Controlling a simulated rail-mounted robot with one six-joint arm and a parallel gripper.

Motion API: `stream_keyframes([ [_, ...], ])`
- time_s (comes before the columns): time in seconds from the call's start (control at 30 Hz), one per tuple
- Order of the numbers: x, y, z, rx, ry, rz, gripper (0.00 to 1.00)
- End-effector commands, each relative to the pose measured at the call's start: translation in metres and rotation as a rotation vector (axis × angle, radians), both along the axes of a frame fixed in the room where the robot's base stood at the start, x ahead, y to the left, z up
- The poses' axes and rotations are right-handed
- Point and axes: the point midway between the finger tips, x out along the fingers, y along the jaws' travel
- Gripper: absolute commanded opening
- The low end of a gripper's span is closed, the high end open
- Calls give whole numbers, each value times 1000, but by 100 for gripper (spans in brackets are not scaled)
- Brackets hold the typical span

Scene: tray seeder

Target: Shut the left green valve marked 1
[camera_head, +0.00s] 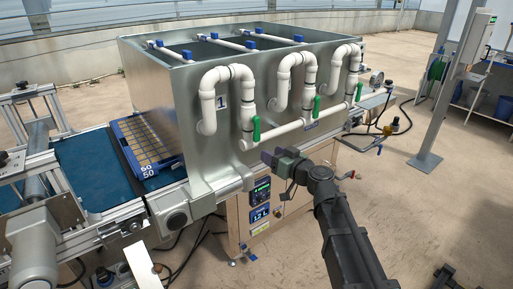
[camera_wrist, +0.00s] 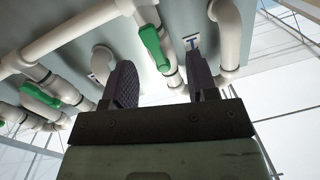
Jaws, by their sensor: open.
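The left green valve handle (camera_head: 256,128) is on the first white pipe, beside the label 1 (camera_head: 221,102) on the metal tank wall. The handle stands upright, roughly along its pipe. In the wrist view the same handle (camera_wrist: 154,46) shows beyond the fingertips, between and above them in the picture. The label (camera_wrist: 191,42) is to its right there. My gripper (camera_head: 268,158) is just below and slightly right of the handle in the head view. Its two fingers (camera_wrist: 163,78) are apart, with nothing held between them.
Two more green valve handles (camera_head: 316,107) (camera_head: 359,92) are on the pipes to the right. A white horizontal pipe (camera_head: 285,129) joins the pipes close to my gripper. A control box (camera_head: 260,190) is below. A blue tray (camera_head: 150,145) lies on the conveyor at left.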

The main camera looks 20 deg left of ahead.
Motion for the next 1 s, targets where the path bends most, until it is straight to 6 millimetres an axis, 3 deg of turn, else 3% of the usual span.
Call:
stream_keyframes([
  [0.13,11,-9,9,-50,-157,-80,53],
  [0.37,15,-3,9,-61,-172,-77,53],
  [0.8,66,72,9,-61,-171,-75,53],
  [1.0,70,82,9,-61,-171,-75,53],
])
